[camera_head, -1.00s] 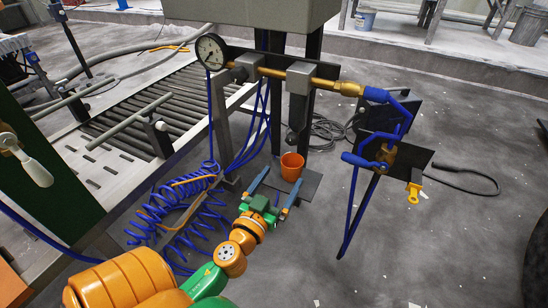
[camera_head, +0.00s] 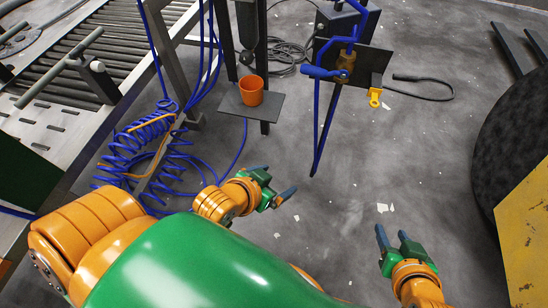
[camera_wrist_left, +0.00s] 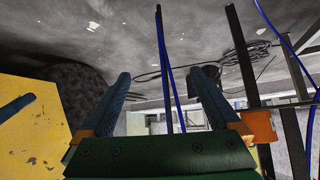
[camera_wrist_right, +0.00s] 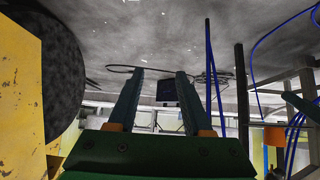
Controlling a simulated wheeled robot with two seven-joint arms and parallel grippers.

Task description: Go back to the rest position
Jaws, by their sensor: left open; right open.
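My left gripper (camera_head: 274,184) is open and empty in the head view, low in front of the press stand. Its two blue fingers also stand apart in the left wrist view (camera_wrist_left: 164,95), with nothing between them but background. My right gripper (camera_head: 392,236) is open and empty at the lower right of the head view. Its spread fingers show in the right wrist view (camera_wrist_right: 156,95) too. The orange pail (camera_head: 250,91) stands upright on a dark plate (camera_head: 262,106) under the press rod, apart from both grippers.
Coiled blue hoses (camera_head: 150,150) and a roller conveyor (camera_head: 80,70) are at left. A large black tyre (camera_head: 515,130) and a yellow panel (camera_head: 527,235) are at right.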

